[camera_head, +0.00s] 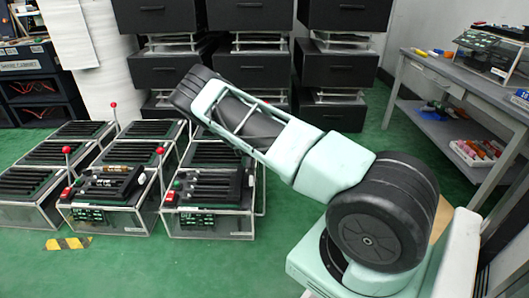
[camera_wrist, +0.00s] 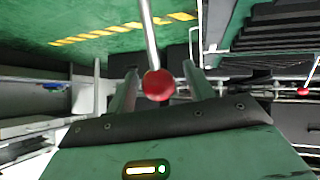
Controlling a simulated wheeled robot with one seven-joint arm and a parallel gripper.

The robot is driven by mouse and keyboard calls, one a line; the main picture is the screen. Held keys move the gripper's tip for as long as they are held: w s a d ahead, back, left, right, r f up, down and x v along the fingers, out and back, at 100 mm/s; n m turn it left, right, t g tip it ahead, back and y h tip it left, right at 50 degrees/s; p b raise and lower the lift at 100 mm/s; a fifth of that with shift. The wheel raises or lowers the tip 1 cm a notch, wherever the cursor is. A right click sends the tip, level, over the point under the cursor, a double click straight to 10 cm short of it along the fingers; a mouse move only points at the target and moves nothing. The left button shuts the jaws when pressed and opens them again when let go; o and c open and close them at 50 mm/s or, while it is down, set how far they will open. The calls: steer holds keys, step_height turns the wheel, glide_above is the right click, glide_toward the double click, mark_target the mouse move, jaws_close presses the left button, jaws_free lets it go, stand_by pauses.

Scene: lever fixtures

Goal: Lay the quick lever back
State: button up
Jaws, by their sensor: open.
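In the wrist view a silver lever rod comes down from the top edge and ends in a red ball knob (camera_wrist: 158,86). My gripper (camera_wrist: 160,78) is open, with one finger on each side of the knob and a visible gap to each. I cannot tell the knob's depth between the fingers. In the head view several red-knobbed levers stand upright on the clear cases, at the left (camera_head: 67,150), at the middle (camera_head: 160,151) and farther back (camera_head: 113,105). Which one is the quick lever is not clear. My gripper is not distinguishable in the head view; my arm hides part of the cases.
Clear cases with black slotted tops (camera_head: 208,187) stand in rows on the green floor. Black drawer stacks (camera_head: 165,70) line the back. A grey workbench (camera_head: 450,78) stands at the right. Yellow-black floor tape (camera_head: 68,243) lies at front left. Open floor is in front.

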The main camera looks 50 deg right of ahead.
steer(key=p+v, duration=0.7)
steer(key=v, duration=1)
steer(key=shift+s+a+r, duration=0.1)
steer(key=shift+s+a, duration=0.05)
steer(key=shift+a, duration=0.05)
